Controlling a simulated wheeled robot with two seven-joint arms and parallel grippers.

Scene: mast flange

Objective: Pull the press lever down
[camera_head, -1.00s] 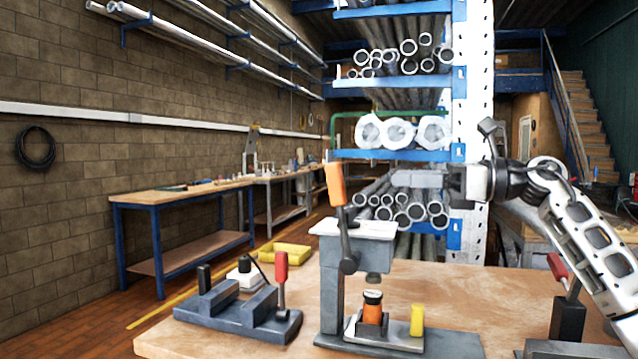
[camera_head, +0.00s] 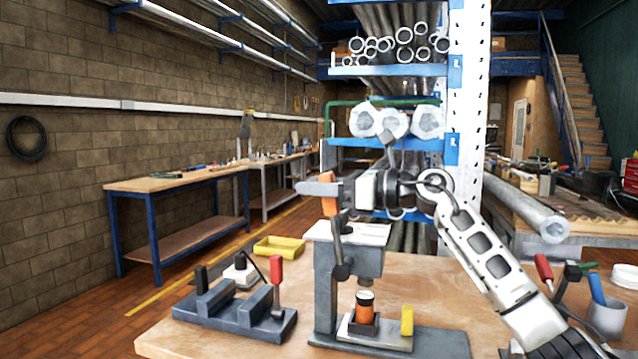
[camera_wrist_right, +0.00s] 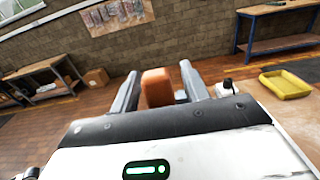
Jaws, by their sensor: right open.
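The press (camera_head: 326,285) stands on the wooden table, a grey frame with a white top. Its lever (camera_head: 337,245) points up from a side pivot and ends in an orange handle (camera_head: 329,205). My right gripper (camera_head: 318,188) is at the handle's height, above the press. In the right wrist view the orange handle (camera_wrist_right: 157,88) stands between the two open fingers (camera_wrist_right: 158,90); I cannot tell whether either touches it. My left gripper is not in view.
A grey fixture with a red-handled lever (camera_head: 276,275) stands left of the press. A yellow block (camera_head: 407,320) is on the press base. A yellow tray (camera_head: 279,247) lies behind. A cup with tools (camera_head: 607,318) and another red handle (camera_head: 543,266) are at the right.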

